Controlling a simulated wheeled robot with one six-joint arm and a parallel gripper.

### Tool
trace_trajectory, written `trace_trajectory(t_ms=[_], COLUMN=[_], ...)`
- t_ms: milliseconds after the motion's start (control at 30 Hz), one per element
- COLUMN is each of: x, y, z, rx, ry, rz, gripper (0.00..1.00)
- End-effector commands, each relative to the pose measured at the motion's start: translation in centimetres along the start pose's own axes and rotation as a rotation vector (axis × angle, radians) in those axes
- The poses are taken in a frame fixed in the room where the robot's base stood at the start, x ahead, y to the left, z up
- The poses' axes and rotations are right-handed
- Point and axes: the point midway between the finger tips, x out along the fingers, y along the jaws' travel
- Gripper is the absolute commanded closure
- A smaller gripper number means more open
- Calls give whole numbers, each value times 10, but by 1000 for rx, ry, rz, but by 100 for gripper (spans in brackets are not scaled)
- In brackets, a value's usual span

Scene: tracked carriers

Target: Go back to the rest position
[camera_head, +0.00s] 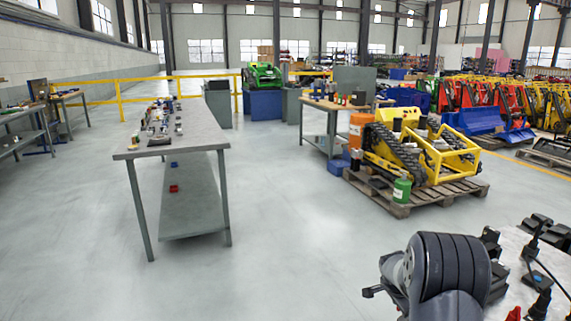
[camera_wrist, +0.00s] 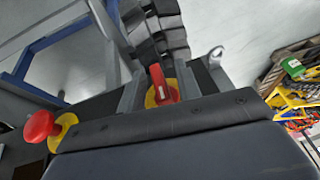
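My gripper (camera_wrist: 160,82) shows in the wrist view, with two grey fingers standing apart above its dark body. No object is held between them. A red rotary switch on a yellow disc (camera_wrist: 161,86) shows in the gap between the fingers. I cannot tell how far beyond the fingertips it lies. A red mushroom button (camera_wrist: 39,126) with a yellow ring is at the left. In the head view my arm is folded at the lower right, and the gripper itself cannot be made out there.
A long grey workbench (camera_head: 205,135) with small parts stands at left centre. A yellow tracked carrier (camera_head: 405,150) sits on a wooden pallet (camera_head: 400,208), with a green canister (camera_head: 402,188) on it. Black devices (camera_head: 540,232) lie close by at right. The floor between is clear.

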Motion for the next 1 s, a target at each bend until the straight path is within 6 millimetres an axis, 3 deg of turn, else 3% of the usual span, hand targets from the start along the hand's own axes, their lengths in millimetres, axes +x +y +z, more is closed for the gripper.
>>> trace_trajectory(t_ms=[1000], x=[0], y=[1], z=[-1], rx=[174], ry=[4], rz=[-411], gripper=[67])
